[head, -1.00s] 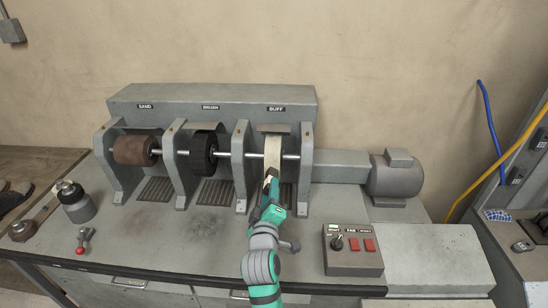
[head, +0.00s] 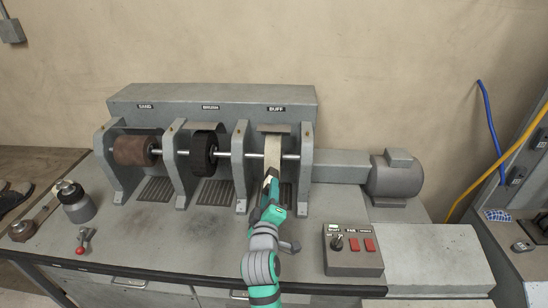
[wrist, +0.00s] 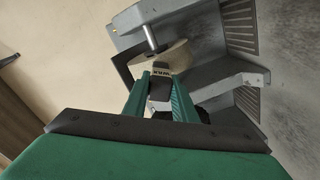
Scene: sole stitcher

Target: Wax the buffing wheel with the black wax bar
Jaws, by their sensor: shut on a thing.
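The buffing wheel (head: 273,153) is pale cream and sits on the shaft under the BUFF label, at the right end of the machine. It also shows in the wrist view (wrist: 172,56), just beyond my fingertips. My gripper (head: 269,190) is in front of the wheel's lower front, shut on the black wax bar. In the wrist view the bar (wrist: 161,70) sticks out past the green fingers (wrist: 160,100), its end at the wheel's rim. It looks to be touching the rim, but I cannot be sure of contact.
A brown sanding drum (head: 132,150) and a black brush wheel (head: 203,155) share the shaft at left, between grey supports. A control box (head: 352,250) with a knob and red switches stands right of my arm. The grey motor (head: 396,175) is at right.

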